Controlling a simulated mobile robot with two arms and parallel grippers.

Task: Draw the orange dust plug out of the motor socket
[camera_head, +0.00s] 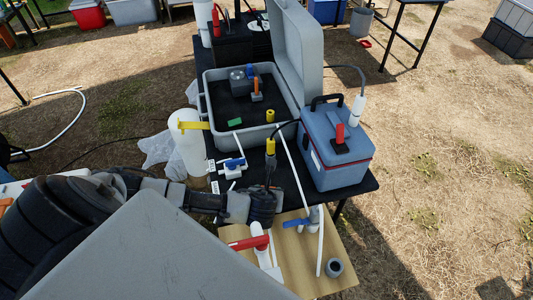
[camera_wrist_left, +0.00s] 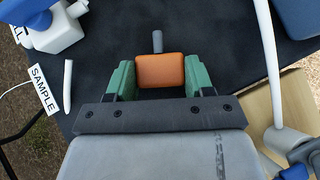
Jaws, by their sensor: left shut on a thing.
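The orange dust plug (camera_wrist_left: 160,71) is a rounded orange block with a grey stem at its far end. My left gripper (camera_wrist_left: 159,80) is shut on it, one green finger on each side. The stem's far end shows against the dark tabletop, with no socket visible around it. In the head view my left gripper (camera_head: 265,203) is over the front part of the black table, and the plug cannot be made out there. A yellow-and-black cable end (camera_head: 270,150) stands just beyond it; I cannot tell whether it is the motor socket. My right gripper is not in view.
An open grey case (camera_head: 209,112) stands behind, with a grey block and an upright orange piece (camera_head: 257,88) inside. A blue box (camera_head: 335,165) is at right. White tubes, a blue-handled valve (camera_head: 234,164) and a wooden board (camera_head: 340,275) with pipe valves surround my gripper.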

